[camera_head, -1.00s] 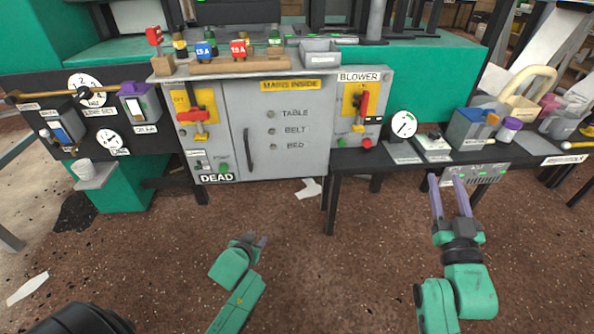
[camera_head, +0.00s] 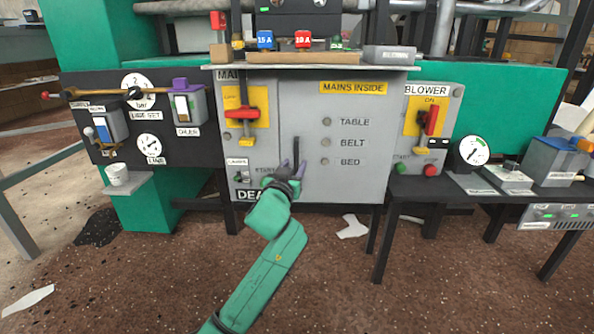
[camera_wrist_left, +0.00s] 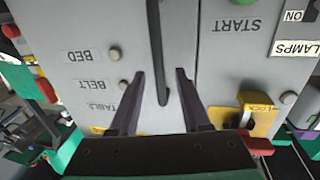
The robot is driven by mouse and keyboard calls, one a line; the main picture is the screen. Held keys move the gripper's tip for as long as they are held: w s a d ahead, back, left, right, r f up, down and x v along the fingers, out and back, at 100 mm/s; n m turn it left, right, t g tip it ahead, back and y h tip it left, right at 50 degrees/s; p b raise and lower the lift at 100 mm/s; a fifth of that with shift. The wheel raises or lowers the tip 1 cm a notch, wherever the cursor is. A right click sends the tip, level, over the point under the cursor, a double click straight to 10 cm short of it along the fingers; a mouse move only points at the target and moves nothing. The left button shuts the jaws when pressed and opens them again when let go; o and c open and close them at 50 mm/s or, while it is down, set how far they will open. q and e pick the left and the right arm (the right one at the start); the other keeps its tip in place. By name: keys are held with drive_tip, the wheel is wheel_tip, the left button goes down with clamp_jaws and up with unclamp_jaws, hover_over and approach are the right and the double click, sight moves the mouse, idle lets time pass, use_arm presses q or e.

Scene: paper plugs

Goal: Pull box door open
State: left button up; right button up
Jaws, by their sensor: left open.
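The grey box door (camera_head: 352,103) is shut and carries a yellow "MAINS INSIDE" label and the words TABLE, BELT and BED. Its black upright handle (camera_head: 296,147) is near the door's left edge. My left gripper (camera_head: 291,168) is open at the handle's lower part and covers some of it. In the left wrist view, the handle (camera_wrist_left: 155,35) runs between the two open fingers (camera_wrist_left: 160,73), apart from both. Whether the tips reach behind the handle's bar is hard to tell. My right gripper is out of view.
A red-handled switch (camera_head: 241,112) stands left of the door, and the blower switch (camera_head: 430,121) right of it. Fuses and a grey tray (camera_head: 390,54) sit on the shelf on top. A black table (camera_head: 420,187) stands at the right. The floor in front is mostly clear.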

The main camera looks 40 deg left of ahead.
use_arm(q)
drive_tip(key=shift+x, duration=1.4)
clamp_jaws()
